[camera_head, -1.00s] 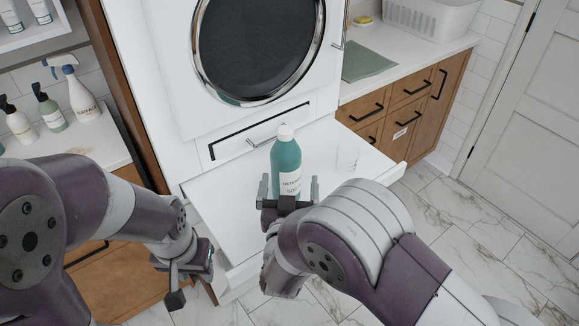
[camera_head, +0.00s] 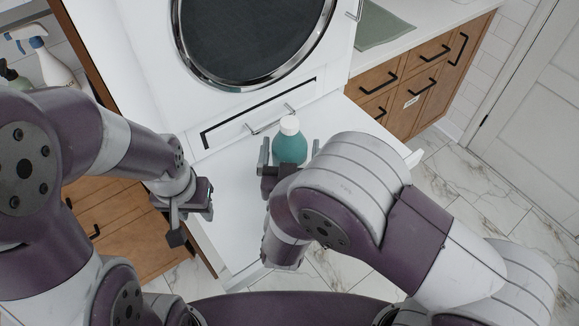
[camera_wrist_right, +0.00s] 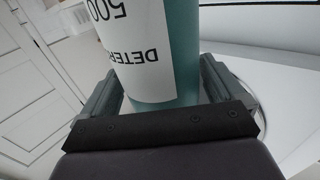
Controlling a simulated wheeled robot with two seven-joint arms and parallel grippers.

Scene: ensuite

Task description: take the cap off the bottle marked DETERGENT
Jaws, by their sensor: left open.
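The teal bottle (camera_head: 290,148) with a white cap (camera_head: 289,125) stands upright on the white pull-out shelf (camera_head: 235,190) below the round-doored machine. Its label, partly reading DETERGENT, shows in the right wrist view (camera_wrist_right: 138,45). My right gripper (camera_head: 289,152) has one finger on each side of the bottle, with narrow gaps visible beside it in the head view. The bottle's lower part is hidden behind my right arm there. The cap is on the bottle. My left gripper (camera_head: 188,212) is open and empty, to the left of the bottle and apart from it.
The machine's front (camera_head: 250,95) and a drawer handle (camera_head: 270,118) are close behind the bottle. A white spray bottle (camera_head: 45,58) stands far left. Wooden drawers (camera_head: 410,85) and a green cloth (camera_head: 380,27) are at right. The shelf between my grippers is clear.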

